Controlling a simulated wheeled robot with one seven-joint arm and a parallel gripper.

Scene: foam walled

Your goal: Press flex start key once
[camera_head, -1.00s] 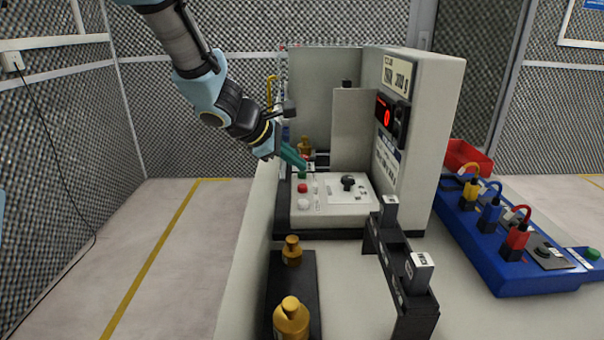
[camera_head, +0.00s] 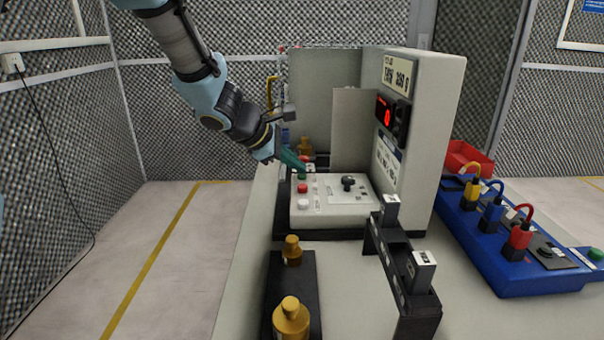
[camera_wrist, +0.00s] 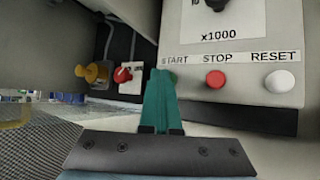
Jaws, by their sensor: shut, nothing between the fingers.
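The pale control panel (camera_head: 335,204) of the machine carries a green START key (camera_head: 302,177), a red STOP key (camera_head: 302,188) and a white RESET key (camera_head: 303,203) in a row. My gripper (camera_head: 303,168) is shut and empty, its green fingers pointing down at the START key from the upper left. In the wrist view my fingertips (camera_wrist: 160,72) are just left of the START key (camera_wrist: 175,78) and cover most of it. The red STOP key (camera_wrist: 215,79) and the white RESET key (camera_wrist: 280,81) are clear. I cannot tell whether the fingertips touch the START key.
A dark knob (camera_head: 348,183) stands on the panel. The machine's tall housing (camera_head: 435,125) with a red display rises at the right. Brass weights (camera_head: 291,318), a black rack (camera_head: 401,275) and a blue box with leads (camera_head: 520,270) are nearer. A red button (camera_wrist: 122,74) shows in the wrist view.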

